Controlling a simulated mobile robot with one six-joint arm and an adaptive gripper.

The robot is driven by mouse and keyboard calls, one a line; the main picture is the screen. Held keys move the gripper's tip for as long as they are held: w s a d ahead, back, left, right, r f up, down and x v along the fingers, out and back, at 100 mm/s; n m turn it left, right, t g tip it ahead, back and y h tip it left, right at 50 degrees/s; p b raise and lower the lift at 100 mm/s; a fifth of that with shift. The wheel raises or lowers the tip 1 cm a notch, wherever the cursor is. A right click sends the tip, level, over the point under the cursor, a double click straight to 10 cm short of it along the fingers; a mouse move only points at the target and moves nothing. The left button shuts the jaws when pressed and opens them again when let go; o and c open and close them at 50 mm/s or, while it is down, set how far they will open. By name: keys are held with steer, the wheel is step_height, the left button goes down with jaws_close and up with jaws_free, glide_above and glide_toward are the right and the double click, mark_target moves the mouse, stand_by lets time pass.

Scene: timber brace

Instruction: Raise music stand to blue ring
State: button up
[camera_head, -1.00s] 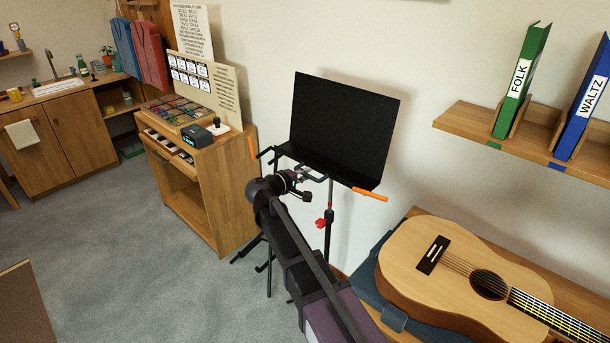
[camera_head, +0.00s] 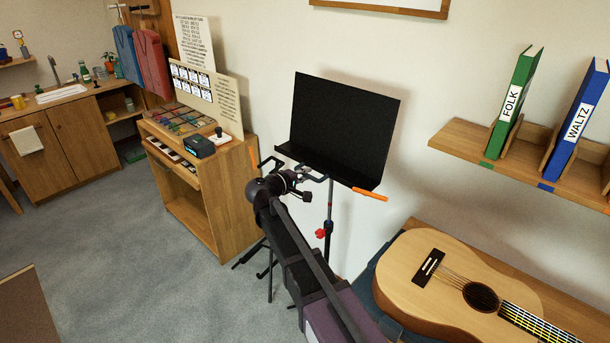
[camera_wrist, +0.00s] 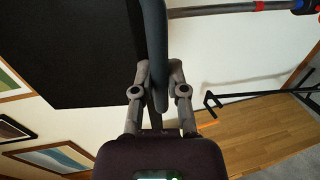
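The music stand's black desk (camera_head: 345,130) stands upright by the wall, with orange-tipped arms at its lower edge. Its red knob (camera_head: 320,233) is on the pole below. In the wrist view, the pale pole (camera_wrist: 215,10) shows at the top, with a red band (camera_wrist: 259,5) and, nearer the collar, a blue ring (camera_wrist: 297,5). My gripper (camera_head: 303,181) is at the desk's lower front. In the wrist view my gripper (camera_wrist: 159,75) has its two fingers closed around a dark bar (camera_wrist: 157,35) of the stand. The contact is partly hidden.
A guitar (camera_head: 450,275) lies on a bench at the right, close to my arm. A wall shelf (camera_head: 470,145) with binders is above it. A wooden cabinet (camera_head: 210,205) stands left of the stand. Open grey carpet (camera_head: 140,270) is at the left.

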steer(key=o, duration=0.5)
steer(key=shift+c, duration=0.2)
steer(key=shift+f, duration=0.2)
